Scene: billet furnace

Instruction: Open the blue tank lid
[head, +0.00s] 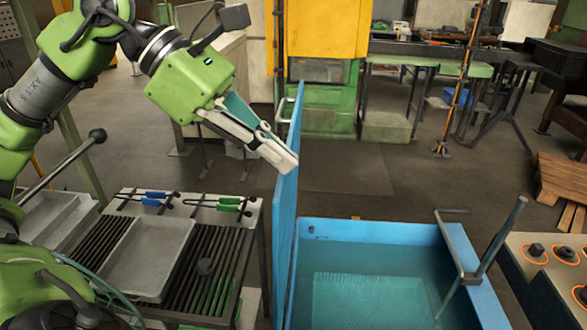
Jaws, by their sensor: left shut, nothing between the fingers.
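The blue tank (375,232) is at the lower right of the head view, with its top uncovered and blue-green liquid inside. Its blue lid (283,225) stands upright along the tank's left edge, seen nearly edge-on. A pale handle (281,110) shows near the lid's upper end. My left gripper (284,157) is shut and empty, on the left side of the lid with its fingertips at or very close to the panel. I cannot tell whether they touch it. My right gripper is not in view.
A slatted rack (222,265) with a grey tray (150,256) and tongs with blue (153,198) and green (229,204) grips stands left of the tank. A control panel (550,262) is at the right. A green and yellow machine (325,60) stands behind, beyond open floor.

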